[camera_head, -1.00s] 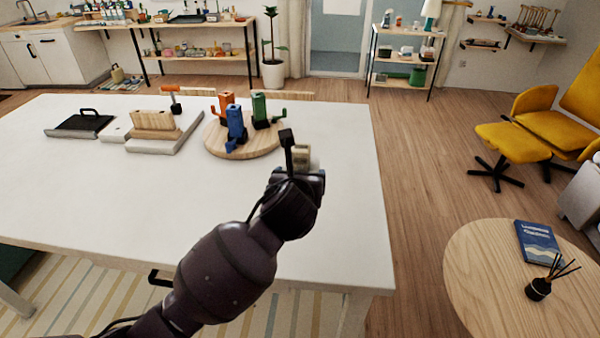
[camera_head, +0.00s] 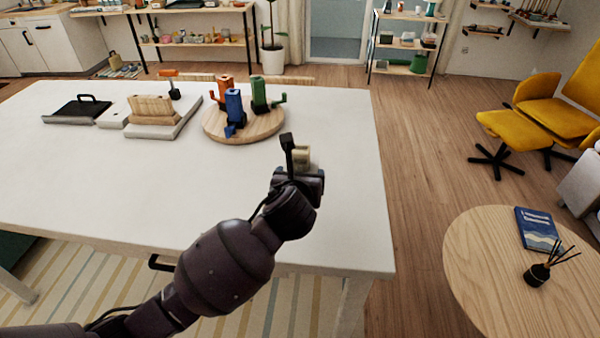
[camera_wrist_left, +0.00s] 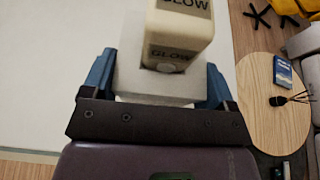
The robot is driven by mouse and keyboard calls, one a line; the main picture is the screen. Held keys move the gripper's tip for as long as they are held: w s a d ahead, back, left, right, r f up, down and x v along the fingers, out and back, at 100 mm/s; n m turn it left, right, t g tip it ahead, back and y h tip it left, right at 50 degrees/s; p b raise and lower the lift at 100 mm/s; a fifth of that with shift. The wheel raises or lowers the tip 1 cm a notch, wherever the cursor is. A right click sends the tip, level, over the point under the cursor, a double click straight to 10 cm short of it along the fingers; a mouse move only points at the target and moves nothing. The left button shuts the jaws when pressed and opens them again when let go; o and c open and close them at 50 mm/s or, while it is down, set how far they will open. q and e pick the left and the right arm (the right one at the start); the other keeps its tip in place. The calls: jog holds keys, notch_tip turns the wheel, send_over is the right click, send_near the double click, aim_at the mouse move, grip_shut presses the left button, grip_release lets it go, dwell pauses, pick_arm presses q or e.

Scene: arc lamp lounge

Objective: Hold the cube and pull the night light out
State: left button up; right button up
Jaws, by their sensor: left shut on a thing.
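My left gripper (camera_wrist_left: 157,80) is shut on a white cube (camera_wrist_left: 130,72), with a blue finger on each side of it. A cream night light (camera_wrist_left: 181,28) marked "GLOW" sits against the cube in the left wrist view; its upper end runs out of the picture. I cannot tell how far it is seated in the cube. In the head view my left gripper (camera_head: 299,180) is over the right part of the white table, with the cream night light (camera_head: 303,156) just beyond it. The cube is mostly hidden there. My right gripper is not in view.
A round wooden board (camera_head: 262,129) with orange, blue and green devices stands beyond the gripper. A grey tray with a wooden block (camera_head: 152,106) and a black-handled plate (camera_head: 72,112) lie farther left. The table's (camera_head: 120,195) front left is clear. A round side table (camera_head: 490,290) stands right.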

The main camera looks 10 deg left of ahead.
pick_arm(q)
jog(key=shift+f+b, duration=1.45)
jog(key=shift+f, duration=3.8)
jog(key=shift+f, duration=0.4)
